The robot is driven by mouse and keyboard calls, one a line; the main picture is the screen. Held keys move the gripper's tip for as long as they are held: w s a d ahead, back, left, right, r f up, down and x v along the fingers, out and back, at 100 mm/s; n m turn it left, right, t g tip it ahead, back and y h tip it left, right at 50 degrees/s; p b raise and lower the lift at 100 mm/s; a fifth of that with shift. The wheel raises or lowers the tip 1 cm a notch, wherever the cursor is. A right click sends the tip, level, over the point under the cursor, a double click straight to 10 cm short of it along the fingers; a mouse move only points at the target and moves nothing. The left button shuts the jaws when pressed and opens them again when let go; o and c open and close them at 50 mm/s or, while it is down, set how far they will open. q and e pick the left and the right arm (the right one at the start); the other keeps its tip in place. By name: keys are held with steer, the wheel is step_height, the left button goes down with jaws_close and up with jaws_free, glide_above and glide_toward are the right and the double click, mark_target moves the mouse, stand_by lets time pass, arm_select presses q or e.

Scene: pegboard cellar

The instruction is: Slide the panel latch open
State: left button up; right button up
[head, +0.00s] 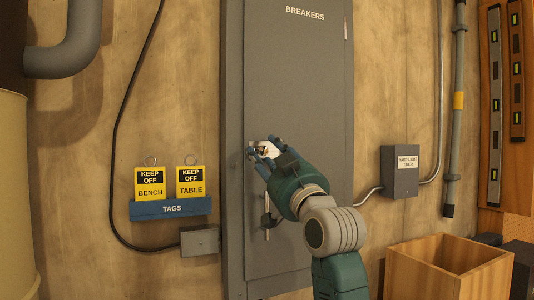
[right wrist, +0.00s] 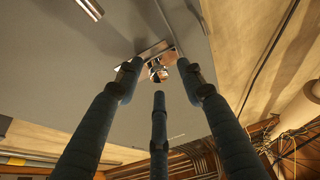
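The grey breaker panel (head: 297,80) stands upright on the wall, its door marked BREAKERS. The latch (head: 264,150), a small shiny metal piece near the door's left edge, is partly covered by my right gripper (head: 258,152). In the right wrist view the latch (right wrist: 157,71) shows as a metal plate with a round knob. The three blue fingers of my right gripper (right wrist: 158,78) are spread around the knob, with visible gaps, and hold nothing. I cannot tell how far the tips are from the plate. My left gripper is not in view.
A slim vertical handle (head: 267,222) is on the door below the gripper. Left of the panel are a blue TAGS rack (head: 170,209) with two yellow tags and a grey box (head: 199,241). Right are a timer box (head: 399,171) and a wooden crate (head: 420,275).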

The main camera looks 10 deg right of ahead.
mark_target(280, 153)
jaws_close()
steer(key=d, duration=0.3)
steer(key=shift+w+d+r, duration=0.1)
steer(key=shift+w+d, duration=0.1)
steer(key=shift+w, duration=0.1)
steer(key=shift+c, duration=1.3)
jaws_free()
steer(key=shift+o, duration=1.3)
steer(key=shift+d, duration=0.15)
